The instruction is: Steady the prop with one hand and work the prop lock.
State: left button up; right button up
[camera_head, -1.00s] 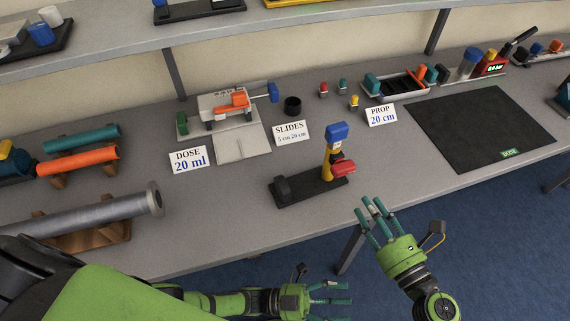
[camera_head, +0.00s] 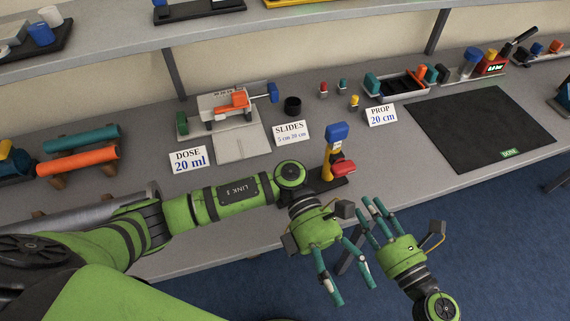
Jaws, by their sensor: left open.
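The prop is a yellow post (camera_head: 328,162) with a blue top (camera_head: 337,131) and a red lock piece (camera_head: 343,167) low on its right. It stands on a black base (camera_head: 326,184) near the table's front edge; my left arm hides the base's left part. My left gripper (camera_head: 354,289) is open and empty, in front of the table edge, below the prop in the picture, fingers pointing down. My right gripper (camera_head: 368,212) is open and empty just right of it, fingers toward the table edge. Neither touches the prop.
A "PROP 20 cm" card (camera_head: 382,115) stands behind the prop, with a "SLIDES" card (camera_head: 291,133) and a "DOSE" card (camera_head: 188,159) farther left. A black mat (camera_head: 480,128) lies at right. Orange (camera_head: 77,161) and teal (camera_head: 82,138) cylinders lie at left. The table between prop and mat is clear.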

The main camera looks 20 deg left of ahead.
pick_arm(q)
jog(key=w+a+f+m+t+y, duration=0.1)
jog(key=w+a+m+t+y, duration=0.2)
jog(key=w, duration=0.4)
jog(key=w+a+f+m+t+y, duration=0.1)
jog(key=w+a+m+t+y, duration=0.2)
jog(key=w+a, duration=0.4)
jog(key=w+a+f+m+t+y, duration=0.1)
jog(key=w+a+m+t+y, duration=0.3)
jog(key=w+a+t+y, duration=0.1)
jog(key=shift+w+a+f+t, duration=0.15)
jog(key=shift+w+a+t, duration=0.45)
jog(key=shift+w+a, duration=0.55)
jog(key=shift+w+a+y, duration=0.2)
jog(key=shift+a+y, duration=0.05)
jog(key=shift+y, duration=0.05)
jog(key=shift+f, duration=3.4)
